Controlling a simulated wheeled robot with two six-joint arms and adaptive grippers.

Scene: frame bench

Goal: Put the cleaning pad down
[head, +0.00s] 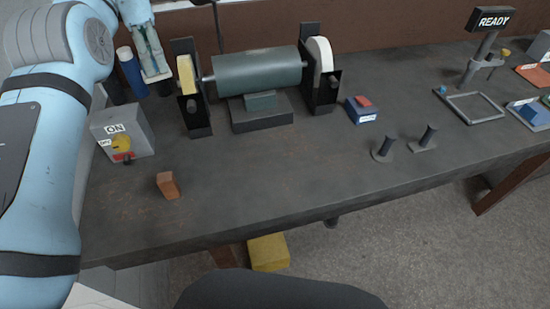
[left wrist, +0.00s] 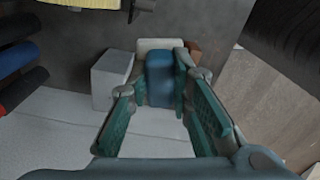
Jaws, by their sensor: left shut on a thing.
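My left gripper (head: 151,58) is at the top left of the head view, above the back of the bench and left of the grinder. It is shut on the cleaning pad, whose pale edge (head: 157,77) shows below the fingertips. In the left wrist view the pad appears as a blue block (left wrist: 159,76) with a cream part (left wrist: 160,44) beyond it, between the green-lined fingers (left wrist: 166,100). Whether the pad touches anything below is unclear. My right gripper is not in view.
A grinder (head: 258,72) stands right of the gripper. A switch box (head: 122,133) marked ON and a brown block (head: 167,185) are nearer the front. The front middle bench (head: 265,175) is clear.

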